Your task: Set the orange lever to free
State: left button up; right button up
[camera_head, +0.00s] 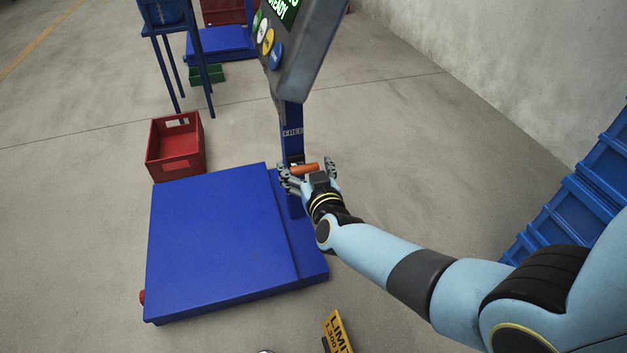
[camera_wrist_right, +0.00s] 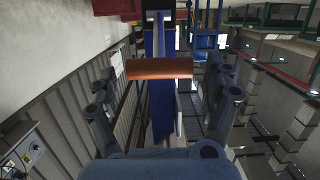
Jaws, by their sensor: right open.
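The orange lever (camera_head: 305,168) is a short bar standing out from the blue column (camera_head: 292,120) of the floor scale. A label reading FREE (camera_head: 293,132) is on the column above the lever. My right gripper (camera_head: 308,172) is open, with its fingers to either side of the lever. In the right wrist view the orange lever (camera_wrist_right: 158,68) lies crosswise ahead of the open right gripper (camera_wrist_right: 163,92), apparently apart from both fingers. Any marking below the lever is hidden by the hand. My left gripper is not in view.
The scale's blue platform (camera_head: 205,235) lies left of the hand, and its tilted display (camera_head: 305,50) hangs above. A red crate (camera_head: 160,167) stands behind the platform. Blue bins (camera_head: 570,205) line the right. A yellow LIMIT sign (camera_head: 336,332) is at the front.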

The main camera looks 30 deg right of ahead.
jog(key=v, duration=1)
jog(key=shift+s, duration=0.15)
